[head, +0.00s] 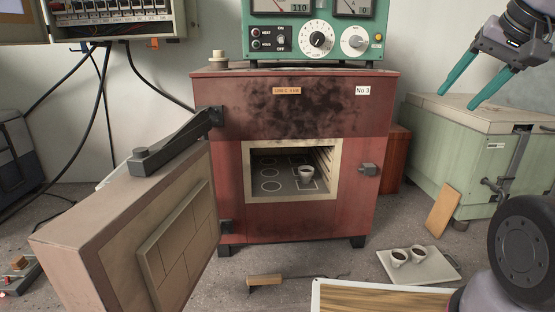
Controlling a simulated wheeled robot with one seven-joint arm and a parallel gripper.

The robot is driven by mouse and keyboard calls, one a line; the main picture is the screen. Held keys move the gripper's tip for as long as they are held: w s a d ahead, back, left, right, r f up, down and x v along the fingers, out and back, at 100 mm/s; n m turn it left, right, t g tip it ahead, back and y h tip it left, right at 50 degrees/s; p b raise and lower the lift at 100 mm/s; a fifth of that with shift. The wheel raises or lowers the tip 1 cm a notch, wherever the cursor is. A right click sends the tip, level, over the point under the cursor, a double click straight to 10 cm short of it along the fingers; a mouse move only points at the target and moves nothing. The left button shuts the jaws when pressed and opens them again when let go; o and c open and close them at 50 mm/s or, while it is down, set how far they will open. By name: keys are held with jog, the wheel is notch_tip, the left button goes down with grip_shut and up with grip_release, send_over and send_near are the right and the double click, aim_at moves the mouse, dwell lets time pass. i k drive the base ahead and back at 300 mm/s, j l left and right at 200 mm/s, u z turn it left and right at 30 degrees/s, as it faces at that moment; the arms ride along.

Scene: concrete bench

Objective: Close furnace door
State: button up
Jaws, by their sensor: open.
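The red furnace (303,110) stands in the middle with its square opening uncovered. Its thick furnace door (124,235) is swung wide open to the left, hinged on the furnace's left side, with its brick-lined inner face showing. A dark handle bar (172,142) runs along the door's top. One white cup (306,174) stands on the furnace floor, which bears ring marks. My gripper (456,99) is at the upper right, open and empty, its two teal fingers apart, far from the door and above the green chest.
A pale green chest (430,148) stands at the right. A white tray (440,269) with two cups lies on the floor, right of the furnace. A wooden-handled tool (265,280) lies in front of the furnace. A wood-topped surface (380,297) is at the bottom. Cables hang at left.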

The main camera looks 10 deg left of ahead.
aim_at(145, 240)
jog(key=u, duration=1.75)
